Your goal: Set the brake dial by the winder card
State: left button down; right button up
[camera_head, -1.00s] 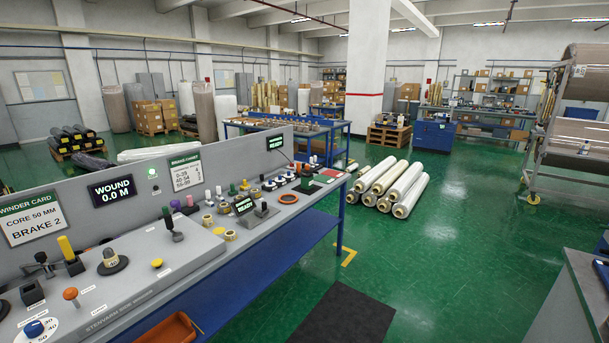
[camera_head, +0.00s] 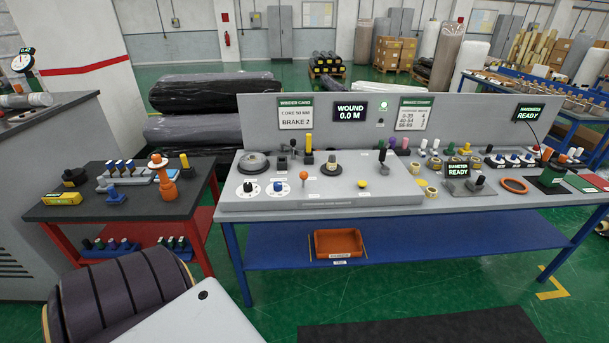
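The winder card (camera_head: 296,113) is fixed to the grey upright panel and reads "CORE 50 MM" and "BRAKE 2". Below it, two round white dials sit at the left end of the grey console (camera_head: 400,200). The left dial (camera_head: 247,188) has a black knob and the right dial (camera_head: 277,188) has a blue knob. Their labels are too small to read, so I cannot tell which is the brake dial or where either points. An orange-topped knob (camera_head: 304,176) stands right of them. Neither of my grippers is in view.
The blue-legged bench (camera_head: 380,240) has an orange bin (camera_head: 339,243) on its lower shelf. A red-framed table (camera_head: 90,212) with small parts stands left of it. A dark ribbed roll (camera_head: 115,295) lies in front of that table. A dark mat (camera_head: 425,328) lies before the bench.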

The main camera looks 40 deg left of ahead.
aim_at(247, 187)
jog(key=u, duration=1.35)
